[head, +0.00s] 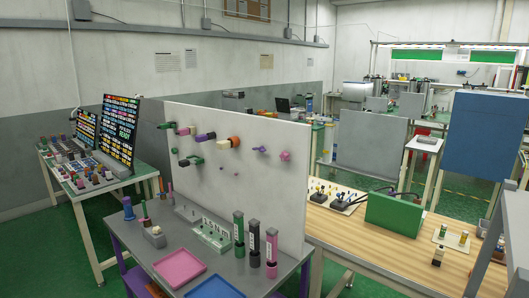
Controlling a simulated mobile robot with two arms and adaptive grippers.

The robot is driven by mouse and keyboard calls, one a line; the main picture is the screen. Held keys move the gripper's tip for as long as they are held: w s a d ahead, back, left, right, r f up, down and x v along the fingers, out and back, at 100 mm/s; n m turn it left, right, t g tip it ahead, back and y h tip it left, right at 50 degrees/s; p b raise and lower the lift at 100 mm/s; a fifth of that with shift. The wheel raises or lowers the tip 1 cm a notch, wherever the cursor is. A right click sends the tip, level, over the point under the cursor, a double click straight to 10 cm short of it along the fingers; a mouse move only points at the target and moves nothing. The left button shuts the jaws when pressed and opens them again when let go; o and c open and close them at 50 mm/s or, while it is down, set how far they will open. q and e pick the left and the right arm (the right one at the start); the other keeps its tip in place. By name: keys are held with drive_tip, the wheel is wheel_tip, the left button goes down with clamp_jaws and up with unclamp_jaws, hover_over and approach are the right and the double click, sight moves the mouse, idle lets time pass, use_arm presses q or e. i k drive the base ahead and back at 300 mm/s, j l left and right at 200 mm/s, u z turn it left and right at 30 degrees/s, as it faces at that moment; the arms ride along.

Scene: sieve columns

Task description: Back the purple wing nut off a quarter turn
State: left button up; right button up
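A small purple piece that looks like the wing nut (259,149) sits on the upright white panel (235,185), right of its middle. It is too small to tell how its wings are turned. A pink-magenta knob (284,156) is just right of it. A purple cylinder (205,137) sticks out of the panel further left. Neither of my grippers shows in the head view.
More pegs in green, pink and orange (234,141) stick out of the panel's upper left. The grey table (222,262) below bears a pink tray (180,268), a blue tray (215,288) and upright columns (254,243). A wooden table (400,250) stands right.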

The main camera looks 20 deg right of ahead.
sight(261, 149)
drive_tip(key=i+j+z, duration=0.1)
drive_tip(key=z, duration=0.35)
drive_tip(key=i+j+z, duration=0.15)
drive_tip(key=z, duration=0.3)
drive_tip(key=i+j+z, duration=0.1)
drive_tip(key=z, duration=0.3)
drive_tip(key=j+z, duration=0.25)
drive_tip(key=z, duration=0.2)
